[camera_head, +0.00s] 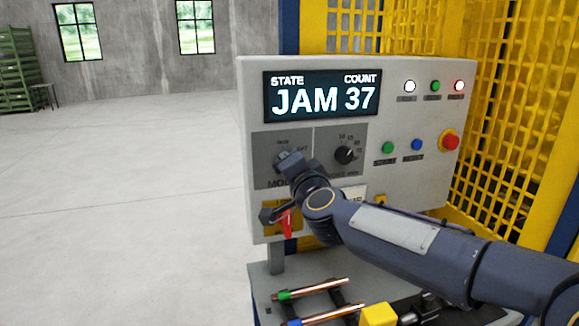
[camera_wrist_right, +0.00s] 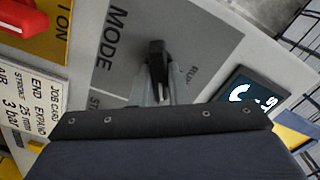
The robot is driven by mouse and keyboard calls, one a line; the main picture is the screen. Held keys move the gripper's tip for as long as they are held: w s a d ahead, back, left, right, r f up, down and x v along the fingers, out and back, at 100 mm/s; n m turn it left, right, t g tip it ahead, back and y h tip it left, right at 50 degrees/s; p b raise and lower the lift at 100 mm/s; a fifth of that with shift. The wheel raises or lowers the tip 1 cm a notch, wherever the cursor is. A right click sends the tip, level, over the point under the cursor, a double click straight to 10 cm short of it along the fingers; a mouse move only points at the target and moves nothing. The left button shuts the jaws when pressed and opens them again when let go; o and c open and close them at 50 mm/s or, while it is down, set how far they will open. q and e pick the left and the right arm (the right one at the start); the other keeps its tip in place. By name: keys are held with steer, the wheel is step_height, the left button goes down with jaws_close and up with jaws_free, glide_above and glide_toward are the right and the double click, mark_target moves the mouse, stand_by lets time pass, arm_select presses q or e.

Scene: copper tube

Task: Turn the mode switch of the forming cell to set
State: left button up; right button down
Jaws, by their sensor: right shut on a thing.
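The mode switch (camera_wrist_right: 157,56) is a black knob on a grey plate (camera_wrist_right: 120,65) marked MODE, with partly hidden RUN and other lettering around it. My right gripper (camera_wrist_right: 156,90) is shut on the knob, one finger on each side. In the head view my right arm reaches in from the right, and its gripper (camera_head: 285,160) covers most of the knob and part of the MODE lettering on the plate (camera_head: 261,147). I cannot tell for sure which mark the knob points to. My left gripper is not in view.
The display (camera_head: 322,94) reads STATE JAM, COUNT 37. A black dial (camera_head: 345,155) sits right of the switch, with coloured buttons (camera_head: 388,147) and a red stop button (camera_head: 450,141) beyond. A red handle (camera_head: 287,224) hangs below. Copper tubes (camera_head: 314,289) lie in front.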

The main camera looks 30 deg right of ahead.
stand_by(0.5)
steer(key=c, duration=1.4)
jaws_free()
steer(key=v, duration=0.8)
steer(key=shift+p, duration=0.35)
steer(key=shift+w+d, duration=0.1)
